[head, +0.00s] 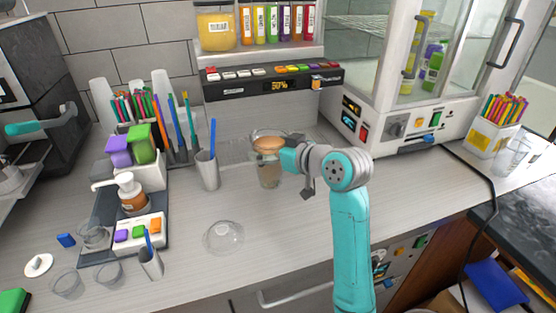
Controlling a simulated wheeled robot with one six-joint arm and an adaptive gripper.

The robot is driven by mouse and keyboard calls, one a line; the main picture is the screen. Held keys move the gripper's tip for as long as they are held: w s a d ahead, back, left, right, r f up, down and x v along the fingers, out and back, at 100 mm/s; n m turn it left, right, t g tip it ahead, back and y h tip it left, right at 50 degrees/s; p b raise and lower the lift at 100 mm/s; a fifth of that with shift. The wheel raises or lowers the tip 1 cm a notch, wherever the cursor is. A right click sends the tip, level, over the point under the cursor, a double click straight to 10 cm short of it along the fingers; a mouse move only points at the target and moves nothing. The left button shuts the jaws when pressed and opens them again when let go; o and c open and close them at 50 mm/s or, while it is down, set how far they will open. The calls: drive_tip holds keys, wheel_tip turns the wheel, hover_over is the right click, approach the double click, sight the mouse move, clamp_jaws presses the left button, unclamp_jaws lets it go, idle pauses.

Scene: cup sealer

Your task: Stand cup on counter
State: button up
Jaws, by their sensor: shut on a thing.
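A clear cup (268,172) with brownish contents is in the middle of the head view, in front of the dispenser. An orange-brown layer shows near its wide top. The cup looks upright. My gripper (287,162) comes from the right and is shut on the cup; the fingertips are partly hidden by the wrist. The pale striped counter (300,235) lies below. I cannot tell whether the cup's base touches it.
A clear dome lid (223,237) lies on the counter in front. A grey holder with a blue straw (208,170) stands left of the cup. The dispenser (275,80) is behind. A dark tray (100,222) with a pump bottle is at left.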

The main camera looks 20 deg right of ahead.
drive_tip(key=shift+f, duration=2.5)
drive_tip(key=shift+f, duration=0.15)
drive_tip(key=o, duration=1.4)
drive_tip(key=shift+f, duration=0.1)
drive_tip(key=shift+r, duration=0.25)
drive_tip(key=v, duration=1.2)
drive_tip(key=shift+f, duration=0.1)
